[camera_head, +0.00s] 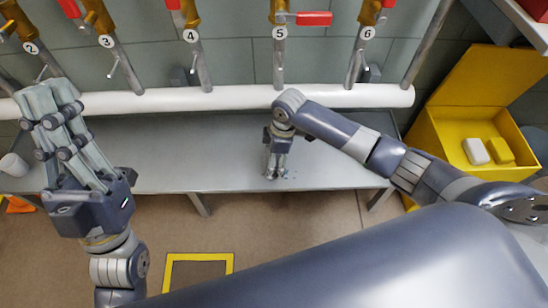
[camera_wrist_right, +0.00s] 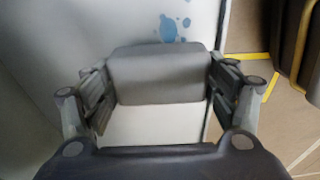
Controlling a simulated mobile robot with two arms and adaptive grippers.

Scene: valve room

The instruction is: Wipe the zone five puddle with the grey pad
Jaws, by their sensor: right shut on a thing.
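My right gripper (camera_head: 275,170) reaches down to the pale bench under the valves, below the number 5 tag. In the right wrist view the grey pad (camera_wrist_right: 158,75) sits between the fingers of the right gripper (camera_wrist_right: 160,90), which is shut on it. A blue puddle (camera_wrist_right: 172,28) shows on the bench just beyond the pad, as a larger blot with small drops. In the head view the puddle (camera_head: 289,174) is a small patch beside the fingertips. My left gripper (camera_head: 50,100) is raised at the left with nothing visible in it; its finger gap is unclear.
The bench (camera_head: 235,160) is mostly clear. A white pipe (camera_head: 230,98) runs along its back, below numbered valves. A yellow bin (camera_head: 440,140) with a white and a yellow block stands at the right. A white cylinder (camera_head: 14,165) stands at the bench's left end.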

